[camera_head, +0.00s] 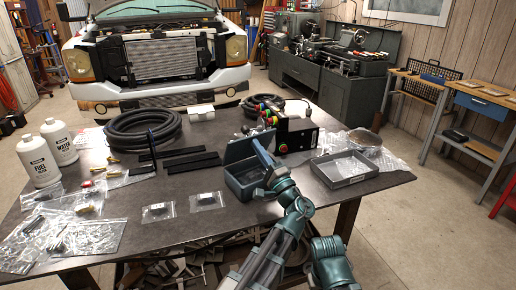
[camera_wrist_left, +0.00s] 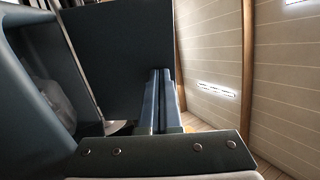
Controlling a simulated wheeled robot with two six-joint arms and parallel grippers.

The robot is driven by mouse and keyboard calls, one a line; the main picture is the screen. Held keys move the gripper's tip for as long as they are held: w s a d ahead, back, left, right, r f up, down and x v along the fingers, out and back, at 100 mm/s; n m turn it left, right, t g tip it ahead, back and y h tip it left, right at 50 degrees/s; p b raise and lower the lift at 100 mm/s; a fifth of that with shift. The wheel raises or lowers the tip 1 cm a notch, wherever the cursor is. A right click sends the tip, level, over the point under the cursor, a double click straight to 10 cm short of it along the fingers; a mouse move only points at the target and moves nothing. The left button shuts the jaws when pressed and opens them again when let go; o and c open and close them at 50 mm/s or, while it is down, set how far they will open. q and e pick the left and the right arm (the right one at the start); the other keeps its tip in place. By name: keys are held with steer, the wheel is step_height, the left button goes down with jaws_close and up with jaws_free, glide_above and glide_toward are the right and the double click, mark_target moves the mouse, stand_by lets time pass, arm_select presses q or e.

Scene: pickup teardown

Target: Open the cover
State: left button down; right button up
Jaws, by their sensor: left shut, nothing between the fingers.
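A blue-grey box (camera_head: 240,187) stands near the front middle of the table in the head view. Its cover (camera_head: 240,148) stands raised at the back of the box, and part of the inside shows. My left gripper (camera_head: 262,150) is at the right side of the raised cover, its fingers shut and empty. In the left wrist view the shut fingers (camera_wrist_left: 163,98) point along the dark cover (camera_wrist_left: 115,50). I cannot tell whether they touch it. My arm hides the box's right side in the head view. My right gripper is not in view.
A grey tray (camera_head: 345,181) lies right of the box. Two small bagged parts (camera_head: 207,200) lie to its left. Behind are black strips (camera_head: 190,160), coiled hose (camera_head: 142,129) and a device with coloured knobs (camera_head: 295,133). White bottles (camera_head: 59,142) stand far left.

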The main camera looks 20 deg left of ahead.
mark_target(254, 137)
arm_select(q)
steer(key=w+a+r+g+h+p, duration=0.1)
steer(key=p, duration=0.3)
steer(key=w+a+r+g+h+p, duration=0.1)
steer(key=r+p, duration=0.1)
steer(key=p, duration=0.3)
steer(key=shift+a+g+h, duration=0.2)
steer(key=shift+g+h, duration=0.1)
steer(key=shift+h, duration=0.1)
steer(key=shift+w+a+f+p, duration=0.2)
steer(key=shift+w+a+p, duration=0.1)
steer(key=shift+p, duration=0.1)
steer(key=shift+w+a, duration=0.2)
steer(key=shift+w, duration=0.05)
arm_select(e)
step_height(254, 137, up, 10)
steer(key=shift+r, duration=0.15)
